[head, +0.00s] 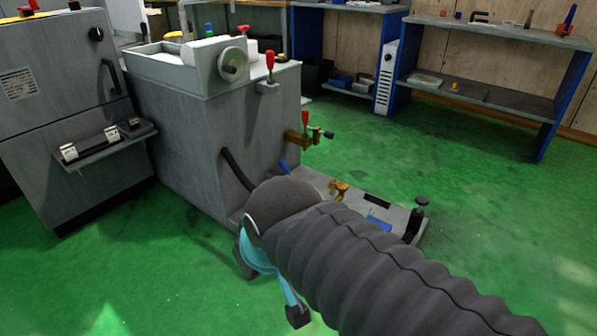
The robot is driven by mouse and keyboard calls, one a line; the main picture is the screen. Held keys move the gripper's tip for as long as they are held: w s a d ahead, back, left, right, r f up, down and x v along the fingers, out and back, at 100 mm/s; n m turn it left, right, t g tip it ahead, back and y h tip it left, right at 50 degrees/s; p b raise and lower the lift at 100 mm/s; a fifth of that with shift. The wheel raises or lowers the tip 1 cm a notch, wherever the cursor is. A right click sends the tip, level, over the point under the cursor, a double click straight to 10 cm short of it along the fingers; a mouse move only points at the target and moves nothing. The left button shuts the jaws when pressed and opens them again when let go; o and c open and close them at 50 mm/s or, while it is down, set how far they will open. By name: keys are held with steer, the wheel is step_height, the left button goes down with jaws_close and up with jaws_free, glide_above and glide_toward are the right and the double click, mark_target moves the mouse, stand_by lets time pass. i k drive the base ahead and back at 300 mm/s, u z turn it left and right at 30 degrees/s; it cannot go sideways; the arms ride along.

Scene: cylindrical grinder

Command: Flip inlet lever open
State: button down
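The grey grinder cabinet (225,130) stands left of centre. On its right side is a brass valve (310,135) with a small red lever pointing up. Lower down, a second brass fitting (338,189) stands on the low base plate. A short blue handle (285,167) shows just behind my arm. I cannot tell from this view which of these is the inlet lever. My arm (370,262), in a dark ribbed cover, reaches in from the lower right and ends in front of the cabinet's foot.
A black clamp knob (421,201) and a blue block (379,221) are on the base plate. A larger red lever (269,62) and a handwheel (231,64) are higher on the machine. A control cabinet (60,90) stands left. Green floor (490,190) is clear at right.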

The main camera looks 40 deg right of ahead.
mark_target(282, 163)
steer(key=i, duration=1.25)
steer(key=z, duration=0.15)
